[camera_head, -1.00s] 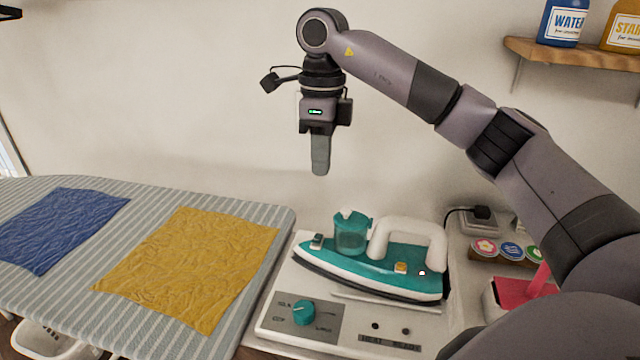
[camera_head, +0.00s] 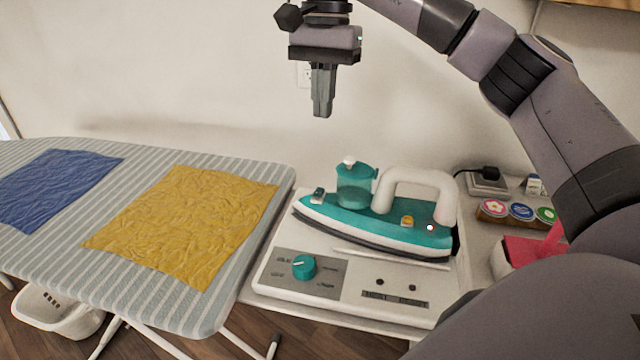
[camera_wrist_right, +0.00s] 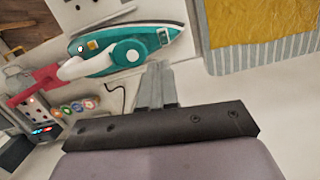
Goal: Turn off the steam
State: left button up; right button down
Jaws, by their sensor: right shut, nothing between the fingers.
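The teal and white iron (camera_head: 385,218) rests on its white station (camera_head: 345,290), with a white handle, a clear teal water tank (camera_head: 355,185), a small yellow button (camera_head: 407,221) and a small light on its body. A teal dial (camera_head: 304,267) sits on the station's grey front panel. My right gripper (camera_head: 322,108) is shut and empty, pointing down, above and behind the iron near the wall. In the right wrist view the iron (camera_wrist_right: 125,50) lies beyond my right gripper (camera_wrist_right: 154,70), apart from it. My left gripper is not in view.
The striped ironing board (camera_head: 225,290) on the left carries a blue cloth (camera_head: 52,185) and a yellow cloth (camera_head: 185,225). A white basket (camera_head: 60,312) stands below. Right of the iron are round colored labels (camera_head: 521,211), a red item (camera_head: 530,250) and a plug (camera_head: 488,180). Air above the iron is free.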

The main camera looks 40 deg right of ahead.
jog(key=shift+n, duration=0.5)
send_near(319, 195)
jog(key=f, duration=0.4)
jog(key=f+b, duration=0.1)
jog(key=f, duration=0.1)
jog(key=shift+s+a+f, duration=0.3)
jog(key=shift+s+f, duration=0.05)
jog(key=shift+f, duration=0.05)
